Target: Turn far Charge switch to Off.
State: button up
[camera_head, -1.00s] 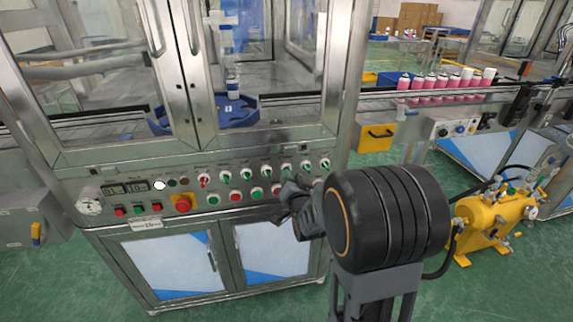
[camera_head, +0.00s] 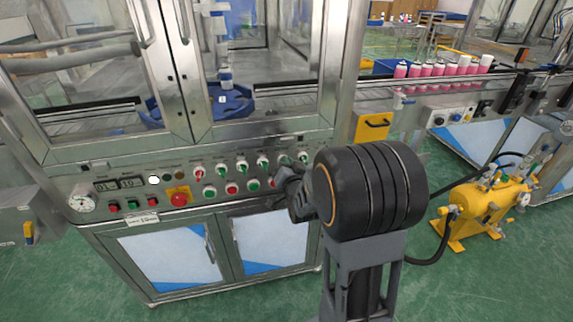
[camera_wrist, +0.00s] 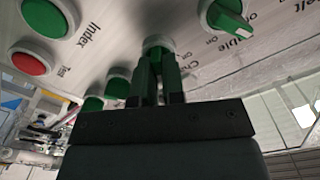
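In the wrist view, a green rotary switch (camera_wrist: 158,40) in a pale ring is straight ahead of my gripper (camera_wrist: 160,62). A partly hidden label beginning "Cha" with "On" stands beside it. The two narrow fingers point at this switch with a slim gap between them. Their tips overlap its knob, so its handle direction is hidden. Whether they press on it I cannot tell. In the head view, my gripper (camera_head: 281,178) is at the right part of the control panel (camera_head: 100,166), and my arm hides the panel's right end.
A green switch (camera_wrist: 226,16) beside an "Off/On" label is to the right in the wrist view. A green button (camera_wrist: 45,16) and a red button (camera_wrist: 29,63) are at left. In the head view, a red emergency button (camera_head: 179,198) and a yellow tank (camera_head: 482,208) flank the work area.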

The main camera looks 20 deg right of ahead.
grip_shut()
jog(key=shift+f+b, duration=0.1)
jog(key=shift+b, duration=0.35)
jog(key=n+b, duration=1.1)
jog(key=b, duration=0.1)
jog(key=shift+a+n, duration=0.35)
jog(key=shift+n, duration=0.05)
